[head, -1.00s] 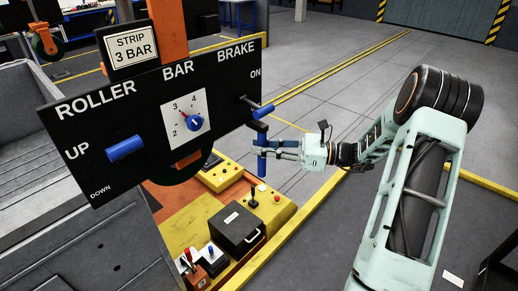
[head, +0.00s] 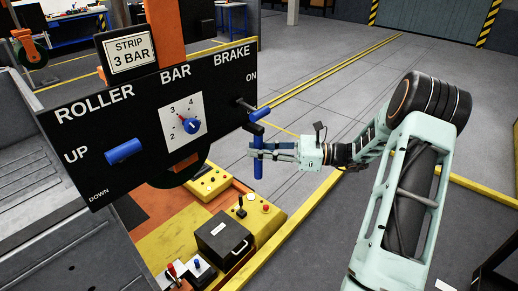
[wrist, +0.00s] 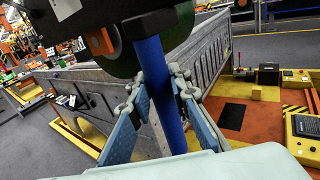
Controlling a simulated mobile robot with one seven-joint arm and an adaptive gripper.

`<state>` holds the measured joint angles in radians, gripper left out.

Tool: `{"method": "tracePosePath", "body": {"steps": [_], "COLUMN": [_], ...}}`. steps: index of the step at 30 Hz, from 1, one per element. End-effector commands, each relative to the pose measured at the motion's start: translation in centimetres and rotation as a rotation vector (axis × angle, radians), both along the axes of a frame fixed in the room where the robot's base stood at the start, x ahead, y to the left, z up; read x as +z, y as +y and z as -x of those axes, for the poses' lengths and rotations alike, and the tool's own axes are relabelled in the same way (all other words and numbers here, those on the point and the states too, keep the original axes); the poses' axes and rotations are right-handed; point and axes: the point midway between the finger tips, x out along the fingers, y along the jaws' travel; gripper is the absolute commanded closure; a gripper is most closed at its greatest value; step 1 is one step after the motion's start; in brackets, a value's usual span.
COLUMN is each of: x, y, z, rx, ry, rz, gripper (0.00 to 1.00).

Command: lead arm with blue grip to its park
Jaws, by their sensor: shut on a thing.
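The blue grip (head: 258,170) is an upright blue bar at the right edge of the black control panel (head: 140,175). It hangs below a short black piece (head: 257,128), just under the BRAKE lever. My gripper (head: 256,150) reaches it from the right, with its fingers closed around its upper half. In the wrist view, the blue grip (wrist: 165,95) runs between the two finger pads, and my gripper (wrist: 158,88) holds it from both sides. The panel hangs on an orange post (head: 167,35); any park spot cannot be made out.
The BRAKE lever's blue handle (head: 261,113) is close above my gripper. A blue ROLLER handle (head: 123,151) and a pressure dial (head: 183,119) are on the panel. A grey bed (head: 50,225) is at left. A yellow console (head: 262,215) and black box (head: 222,238) lie below. Floor behind is clear.

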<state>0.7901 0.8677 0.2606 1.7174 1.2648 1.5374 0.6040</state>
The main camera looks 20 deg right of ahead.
Motion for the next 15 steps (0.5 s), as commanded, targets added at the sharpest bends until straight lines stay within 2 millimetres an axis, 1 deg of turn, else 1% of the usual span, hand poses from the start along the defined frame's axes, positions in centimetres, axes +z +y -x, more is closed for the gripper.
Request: {"method": "tracePosePath", "body": {"steps": [1, 10, 11, 15], "x": [0.18, 0.24, 0.25, 0.22], "y": [-0.31, -0.43, -0.43, -0.38], "z": [-0.27, -0.37, -0.38, -0.32], "rx": [-0.010, -0.014, -0.014, -0.012], "ry": [-0.003, -0.005, -0.006, -0.005], "rz": [0.000, 0.001, 0.001, 0.001], "gripper": [1.00, 1.00, 0.79, 0.64]}}
